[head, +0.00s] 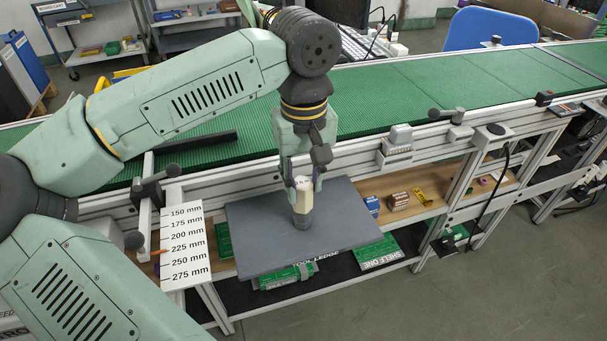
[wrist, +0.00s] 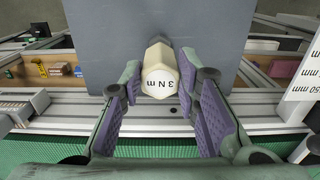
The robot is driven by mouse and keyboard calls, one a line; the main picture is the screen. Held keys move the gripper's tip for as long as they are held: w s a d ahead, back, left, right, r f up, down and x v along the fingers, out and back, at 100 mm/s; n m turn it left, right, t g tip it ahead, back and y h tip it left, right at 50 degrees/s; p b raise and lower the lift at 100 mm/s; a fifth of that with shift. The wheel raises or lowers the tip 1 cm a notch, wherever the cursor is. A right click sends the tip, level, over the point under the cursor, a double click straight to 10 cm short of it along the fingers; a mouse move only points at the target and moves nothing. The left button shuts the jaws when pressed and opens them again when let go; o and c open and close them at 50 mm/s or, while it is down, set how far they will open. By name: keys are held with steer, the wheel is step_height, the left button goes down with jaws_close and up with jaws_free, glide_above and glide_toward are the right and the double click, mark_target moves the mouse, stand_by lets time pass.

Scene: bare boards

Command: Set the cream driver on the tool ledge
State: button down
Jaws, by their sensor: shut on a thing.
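The cream driver (head: 303,200) is upright between the fingers of my gripper (head: 303,180), with its dark lower end at or just above the grey tool ledge (head: 260,250). I cannot tell for sure whether it touches. In the wrist view, the driver's cream end (wrist: 161,82) faces the camera and reads "3 N m". The purple finger pads of my gripper (wrist: 160,95) stand on both sides of it. The grey ledge (wrist: 110,30) spreads out behind the driver.
A white height scale (head: 186,245) in mm stands left of the ledge. The green conveyor (head: 400,95) runs behind. A lower wooden shelf holds a blue box (head: 372,205), a brown box (head: 398,201) and a yellow item (head: 422,196). The ledge around the driver is clear.

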steer(key=shift+f, duration=0.15)
steer(key=c, duration=1.2)
jaws_free()
steer(key=shift+r, duration=0.3)
step_height(320, 180, up, 12)
steer(key=b, duration=0.2)
steer(key=shift+f, duration=0.15)
